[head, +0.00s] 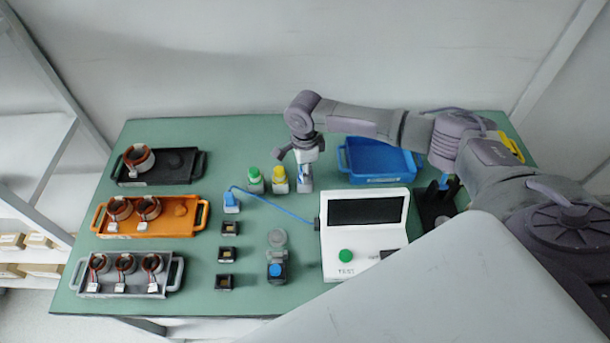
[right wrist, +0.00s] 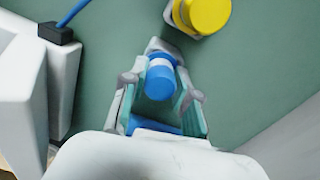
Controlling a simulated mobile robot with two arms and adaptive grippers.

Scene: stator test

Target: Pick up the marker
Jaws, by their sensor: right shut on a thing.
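The marker with a blue cap (right wrist: 160,78) stands between the fingers of my right gripper (right wrist: 160,97) in the right wrist view. The fingers are closed on its sides. In the head view my right gripper (head: 305,172) points down at the table behind the tester, with a bit of blue showing between its fingers. A yellow-capped marker (head: 279,175) and a green-capped marker (head: 253,175) stand just left of it. The yellow cap (right wrist: 205,14) also shows in the right wrist view. I cannot tell whether the blue marker touches the table. My left gripper is not in view.
A white tester (head: 363,250) with a blue cable stands in front of the gripper. A blue tray (head: 377,181) is at right. Black (head: 192,181), orange (head: 104,229) and grey (head: 77,272) trays with coils line the left. Small black blocks lie between.

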